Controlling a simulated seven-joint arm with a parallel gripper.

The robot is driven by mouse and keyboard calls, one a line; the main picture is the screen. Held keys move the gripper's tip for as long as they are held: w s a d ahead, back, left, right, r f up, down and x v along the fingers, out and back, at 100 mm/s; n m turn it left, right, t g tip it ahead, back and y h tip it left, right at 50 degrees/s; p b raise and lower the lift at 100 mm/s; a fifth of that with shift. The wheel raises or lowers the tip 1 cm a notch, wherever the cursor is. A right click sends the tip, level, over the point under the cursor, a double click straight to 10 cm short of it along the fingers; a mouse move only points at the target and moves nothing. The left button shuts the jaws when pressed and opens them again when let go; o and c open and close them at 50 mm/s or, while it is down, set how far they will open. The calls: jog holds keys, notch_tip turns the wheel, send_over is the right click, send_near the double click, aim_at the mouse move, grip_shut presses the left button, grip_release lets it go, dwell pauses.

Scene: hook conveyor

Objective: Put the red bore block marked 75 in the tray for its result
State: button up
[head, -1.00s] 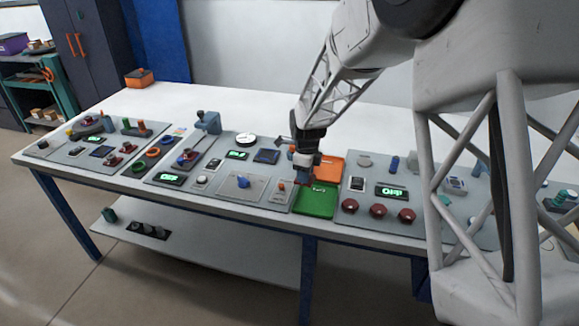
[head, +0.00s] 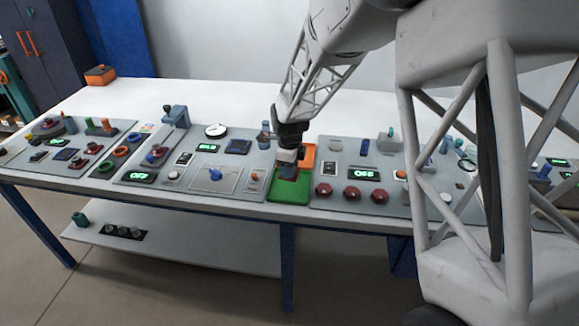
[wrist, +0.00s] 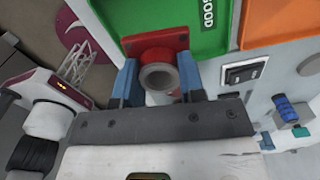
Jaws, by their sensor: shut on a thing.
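The red bore block (wrist: 155,43) is held between the blue fingers of my gripper (wrist: 159,82) in the wrist view. A grey round bore opening (wrist: 158,78) faces the wrist camera; the mark 75 does not show. The block is at the edge of the green tray (wrist: 185,20), which is marked GOOD. In the head view my gripper (head: 288,172) is over the green tray (head: 289,192), and the block is not clear there. Whether the block touches the tray floor I cannot tell. The orange tray (head: 308,155) lies just behind the green one.
Three red knobs (head: 352,194) and a lit display (head: 364,173) are right of the trays. A panel with a blue knob (head: 215,174) is to the left. A gauge (head: 215,131) stands further back.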

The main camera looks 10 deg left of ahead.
aim_at(290, 190)
jog(key=shift+f, duration=2.75)
jog(key=shift+f, duration=0.65)
dwell(2.2)
jog(key=o, duration=1.5)
jog(key=shift+s+f, duration=0.1)
jog(key=shift+s, duration=0.05)
jog(key=shift+r, duration=3.7)
